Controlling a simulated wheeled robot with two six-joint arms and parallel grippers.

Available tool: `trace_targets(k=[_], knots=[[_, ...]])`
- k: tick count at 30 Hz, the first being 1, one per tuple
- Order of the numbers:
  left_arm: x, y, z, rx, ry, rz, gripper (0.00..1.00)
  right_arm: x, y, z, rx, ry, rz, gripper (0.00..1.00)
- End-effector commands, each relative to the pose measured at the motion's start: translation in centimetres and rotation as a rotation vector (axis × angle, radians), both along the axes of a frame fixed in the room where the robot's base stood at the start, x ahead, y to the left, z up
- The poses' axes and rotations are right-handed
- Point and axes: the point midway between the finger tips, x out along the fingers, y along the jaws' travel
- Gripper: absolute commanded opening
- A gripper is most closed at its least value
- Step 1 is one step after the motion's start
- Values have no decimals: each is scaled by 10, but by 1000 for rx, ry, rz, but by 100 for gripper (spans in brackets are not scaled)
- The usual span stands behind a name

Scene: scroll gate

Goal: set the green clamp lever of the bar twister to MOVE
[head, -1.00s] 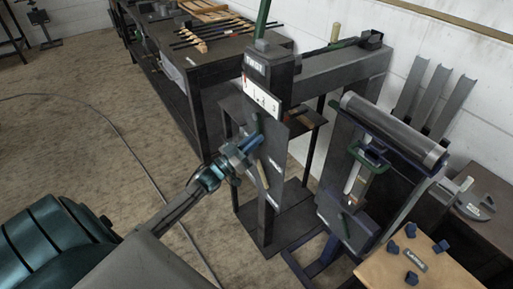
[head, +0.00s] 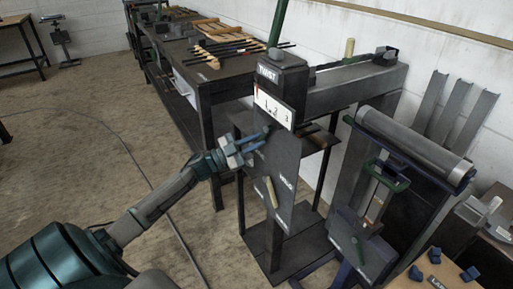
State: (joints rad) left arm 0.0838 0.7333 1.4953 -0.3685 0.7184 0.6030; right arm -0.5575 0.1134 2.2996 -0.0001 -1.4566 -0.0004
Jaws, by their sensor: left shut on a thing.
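The bar twister is a dark upright post (head: 280,150) with a TWIST label on top and a white 1-2-3 scale plate (head: 273,107). A long green bar (head: 278,22) rises from its top. My left gripper (head: 258,140) is at the post's front face, just below the scale plate, with its blue fingers shut on a small dark lever end. I take this to be the green clamp lever, mostly hidden by the fingers. A HOLD label (head: 287,182) is on the face, lower right of the gripper. I cannot read a MOVE label. My right gripper is out of view.
A short tan handle (head: 271,192) juts from the post below my gripper. A roller machine (head: 415,145) stands at the right, and a wooden board with blue blocks (head: 440,268) at the lower right. A workbench (head: 215,75) stands behind.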

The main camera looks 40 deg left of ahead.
Motion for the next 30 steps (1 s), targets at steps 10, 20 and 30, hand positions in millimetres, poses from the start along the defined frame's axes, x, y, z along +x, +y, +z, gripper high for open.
trace_targets(k=[10,20,30], knots=[[1,3,2,43,-17,1,0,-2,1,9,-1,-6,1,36],[1,3,2,44,-18,1,22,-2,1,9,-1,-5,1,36],[1,3,2,41,-16,1,36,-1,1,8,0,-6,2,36]])
